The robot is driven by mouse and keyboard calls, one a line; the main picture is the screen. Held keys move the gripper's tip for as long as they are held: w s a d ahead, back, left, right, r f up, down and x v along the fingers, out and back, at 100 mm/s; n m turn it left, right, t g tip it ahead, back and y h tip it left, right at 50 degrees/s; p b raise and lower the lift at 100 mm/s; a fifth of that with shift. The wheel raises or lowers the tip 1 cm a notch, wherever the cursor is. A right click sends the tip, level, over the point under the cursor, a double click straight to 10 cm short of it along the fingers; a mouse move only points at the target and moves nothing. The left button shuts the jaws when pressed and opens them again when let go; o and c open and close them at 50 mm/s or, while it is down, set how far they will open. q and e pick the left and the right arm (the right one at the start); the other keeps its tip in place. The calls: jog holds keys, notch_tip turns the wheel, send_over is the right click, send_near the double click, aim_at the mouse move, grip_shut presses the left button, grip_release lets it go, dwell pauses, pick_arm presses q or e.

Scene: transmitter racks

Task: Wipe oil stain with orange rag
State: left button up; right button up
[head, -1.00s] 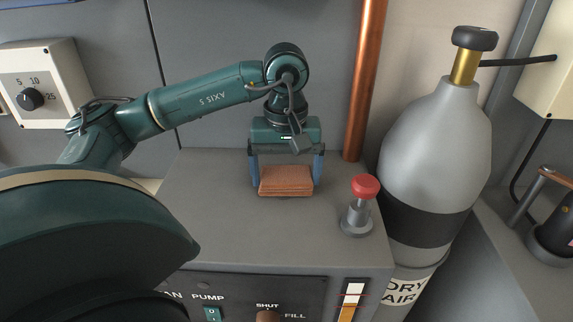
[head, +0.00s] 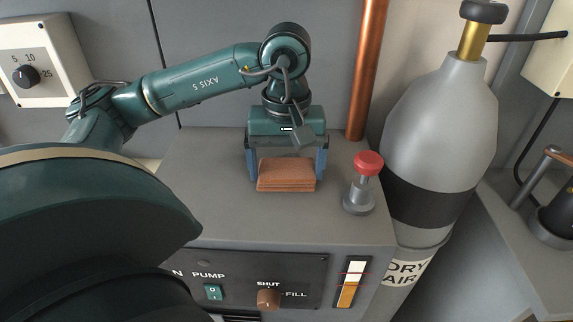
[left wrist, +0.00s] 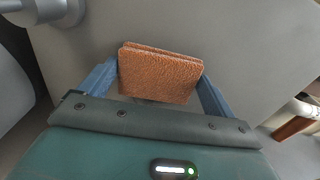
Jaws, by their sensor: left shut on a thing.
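The orange rag (head: 287,175) is a folded, block-like cloth. My left gripper (head: 287,168) is shut on it, with one blue finger on each side. The rag is at the top of the grey cabinet (head: 210,205); I cannot tell whether it touches the surface. In the left wrist view the rag (left wrist: 160,74) sits between the blue fingers of the left gripper (left wrist: 160,85). No oil stain can be made out on the visible cabinet top. My right gripper is not in view.
A red-knobbed plunger (head: 367,165) stands right of the rag. A copper pipe (head: 366,70) rises behind it, and a grey dry-air cylinder (head: 440,125) stands at the right. The cabinet front has a pump panel (head: 255,280). The cabinet top left of the rag is clear.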

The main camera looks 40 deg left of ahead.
aim_at(287, 158)
pick_arm(q)
jog(key=shift+w+a+f+b, duration=0.15)
jog(key=shift+w+a+b, duration=0.3)
jog(key=shift+w+a, duration=1.45)
jog(key=shift+w, duration=0.2)
jog(key=shift+w+a, duration=0.6)
jog(key=shift+w, duration=0.2)
notch_tip(287, 158, up, 6)
jog(key=p, duration=0.4)
jog(key=shift+p, duration=0.4)
